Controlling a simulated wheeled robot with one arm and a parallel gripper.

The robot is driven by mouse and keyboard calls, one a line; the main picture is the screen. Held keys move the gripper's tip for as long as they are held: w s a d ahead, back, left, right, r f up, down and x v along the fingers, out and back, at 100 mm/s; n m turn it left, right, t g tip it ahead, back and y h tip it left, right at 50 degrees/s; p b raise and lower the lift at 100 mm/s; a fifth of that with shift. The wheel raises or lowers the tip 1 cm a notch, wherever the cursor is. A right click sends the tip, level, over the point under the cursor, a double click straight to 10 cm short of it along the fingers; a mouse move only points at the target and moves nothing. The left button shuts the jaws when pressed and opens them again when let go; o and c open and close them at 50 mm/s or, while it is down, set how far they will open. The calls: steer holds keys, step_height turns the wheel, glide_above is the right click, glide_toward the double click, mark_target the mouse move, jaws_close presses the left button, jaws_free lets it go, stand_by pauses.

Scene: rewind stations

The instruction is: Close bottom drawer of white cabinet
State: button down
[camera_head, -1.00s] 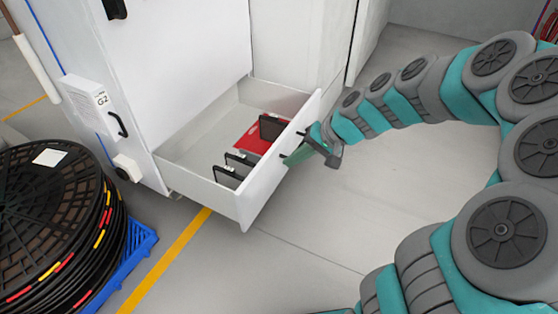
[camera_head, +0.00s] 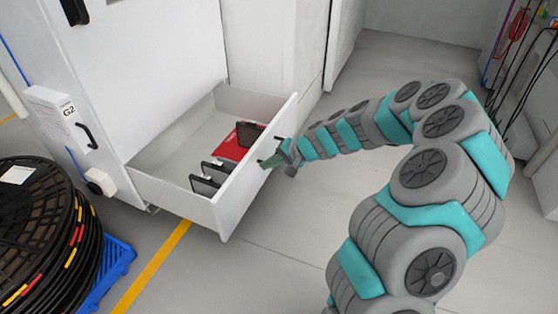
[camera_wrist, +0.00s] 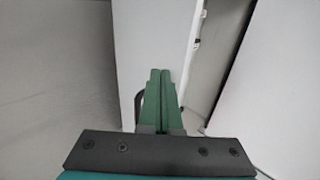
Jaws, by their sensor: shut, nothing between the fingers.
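The white cabinet (camera_head: 150,60) stands at the upper left of the head view. Its bottom drawer (camera_head: 165,180) is pulled well out and holds a red item (camera_head: 232,148) and several dark upright items (camera_head: 205,185). The drawer front (camera_head: 240,200) faces right. My gripper (camera_head: 268,161) is at the outer face of the drawer front, by its dark handle, with the fingers shut. In the wrist view the shut green fingers (camera_wrist: 160,90) point at the white drawer front (camera_wrist: 140,45), and a dark handle piece shows just left of them. I cannot tell whether they touch it.
A large black cable reel (camera_head: 40,230) on a blue pallet (camera_head: 117,258) stands at the lower left, near the cabinet. A yellow floor line (camera_head: 150,268) runs below the drawer. Cables hang on the right wall (camera_head: 520,25). The floor right of the drawer is open.

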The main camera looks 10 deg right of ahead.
mark_target(247, 164)
steer(key=shift+w+a+f, duration=0.1)
steer(key=shift+w+a, duration=0.55)
steer(key=shift+a, duration=0.25)
steer(key=shift+w+a+f, duration=0.1)
steer(key=shift+w+a, duration=0.5)
steer(key=shift+a, duration=0.3)
steer(key=shift+a, duration=0.1)
steer(key=w+a+p, duration=0.1)
steer(key=w+a, duration=0.8)
steer(key=a, duration=0.3)
steer(key=w+a, duration=0.9)
steer(key=a, duration=0.4)
steer(key=shift+w+p, duration=0.15)
steer(key=shift+p, duration=0.25)
